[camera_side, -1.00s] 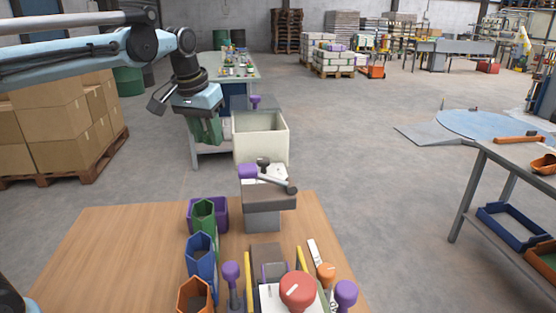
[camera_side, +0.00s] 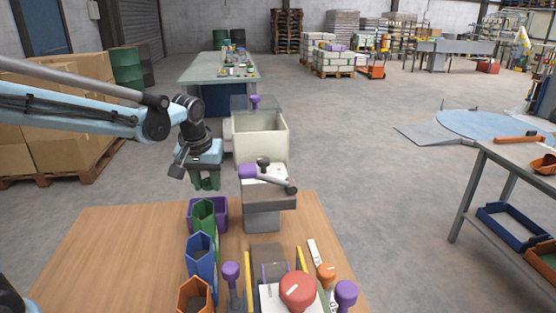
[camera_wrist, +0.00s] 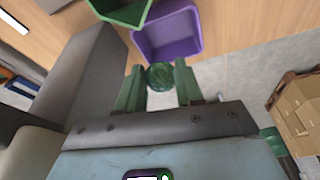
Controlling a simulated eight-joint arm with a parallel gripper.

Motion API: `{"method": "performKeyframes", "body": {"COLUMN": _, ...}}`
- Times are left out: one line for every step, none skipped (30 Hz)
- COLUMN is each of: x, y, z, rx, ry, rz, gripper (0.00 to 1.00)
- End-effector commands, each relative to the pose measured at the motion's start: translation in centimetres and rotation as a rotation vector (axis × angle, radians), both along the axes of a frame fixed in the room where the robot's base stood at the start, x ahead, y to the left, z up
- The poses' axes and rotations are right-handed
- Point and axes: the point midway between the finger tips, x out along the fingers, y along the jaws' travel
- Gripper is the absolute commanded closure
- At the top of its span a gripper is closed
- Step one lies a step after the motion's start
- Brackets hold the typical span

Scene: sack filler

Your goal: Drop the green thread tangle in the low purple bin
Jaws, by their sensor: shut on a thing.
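The green thread tangle (camera_wrist: 160,76) is a small dark green ball between the two green fingers of my gripper (camera_wrist: 158,82) in the wrist view. My gripper is shut on it. In the side view my gripper (camera_side: 206,182) hangs above the far edge of the wooden table, and the tangle cannot be made out there. The low purple bin (camera_side: 221,214) stands on the table below my gripper, partly hidden by a green hexagonal holder (camera_side: 204,215). In the wrist view the purple bin (camera_wrist: 172,50) looks empty and lies just beyond the tangle.
A blue holder (camera_side: 201,257) and an orange holder (camera_side: 194,295) stand in line with the green one. A grey machine block (camera_side: 264,205) with a purple-knobbed lever is right of the bin. A cream hopper (camera_side: 260,135) rises behind it. The table's left side is clear.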

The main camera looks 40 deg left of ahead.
Motion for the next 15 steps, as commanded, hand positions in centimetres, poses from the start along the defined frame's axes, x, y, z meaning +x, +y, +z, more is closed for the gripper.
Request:
{"method": "performKeyframes", "body": {"x": 0.03, "y": 0.01, "z": -0.43, "rx": 0.000, "ry": 0.000, "rz": 0.000, "gripper": 0.92}}
{"method": "performKeyframes", "body": {"x": 0.02, "y": 0.01, "z": -0.63, "rx": 0.000, "ry": 0.000, "rz": 0.000, "gripper": 0.92}}
{"method": "performKeyframes", "body": {"x": 0.01, "y": 0.00, "z": -0.85, "rx": 0.000, "ry": 0.000, "rz": 0.000, "gripper": 0.92}}
{"method": "performKeyframes", "body": {"x": 0.00, "y": 0.01, "z": -0.98, "rx": 0.000, "ry": 0.000, "rz": 0.000, "gripper": 0.92}}
{"method": "performKeyframes", "body": {"x": -0.01, "y": 0.00, "z": -1.08, "rx": 0.000, "ry": 0.000, "rz": 0.000, "gripper": 0.92}}
{"method": "performKeyframes", "body": {"x": -0.02, "y": 0.00, "z": -1.19, "rx": 0.000, "ry": 0.000, "rz": -0.001, "gripper": 0.92}}
{"method": "performKeyframes", "body": {"x": -0.02, "y": 0.01, "z": -1.25, "rx": 0.000, "ry": 0.000, "rz": -0.001, "gripper": 0.92}}
{"method": "performKeyframes", "body": {"x": -0.03, "y": 0.00, "z": -1.29, "rx": 0.000, "ry": 0.000, "rz": -0.001, "gripper": 0.92}}
{"method": "performKeyframes", "body": {"x": -0.03, "y": 0.00, "z": -1.33, "rx": 0.000, "ry": 0.000, "rz": -0.001, "gripper": 0.92}}
{"method": "performKeyframes", "body": {"x": -0.03, "y": 0.00, "z": -1.33, "rx": 0.000, "ry": 0.000, "rz": -0.001, "gripper": 0.92}}
{"method": "performKeyframes", "body": {"x": -0.03, "y": 0.00, "z": -1.33, "rx": 0.000, "ry": 0.000, "rz": -0.001, "gripper": 0.92}}
{"method": "performKeyframes", "body": {"x": -0.03, "y": 0.00, "z": -1.33, "rx": 0.000, "ry": 0.000, "rz": -0.001, "gripper": 0.92}}
{"method": "performKeyframes", "body": {"x": -0.04, "y": 0.00, "z": -1.32, "rx": 0.000, "ry": 0.000, "rz": -0.001, "gripper": 0.92}}
{"method": "performKeyframes", "body": {"x": -0.04, "y": 0.00, "z": -1.32, "rx": 0.000, "ry": 0.000, "rz": -0.001, "gripper": 0.92}}
{"method": "performKeyframes", "body": {"x": -0.03, "y": 0.01, "z": -1.31, "rx": 0.000, "ry": 0.000, "rz": -0.001, "gripper": 0.62}}
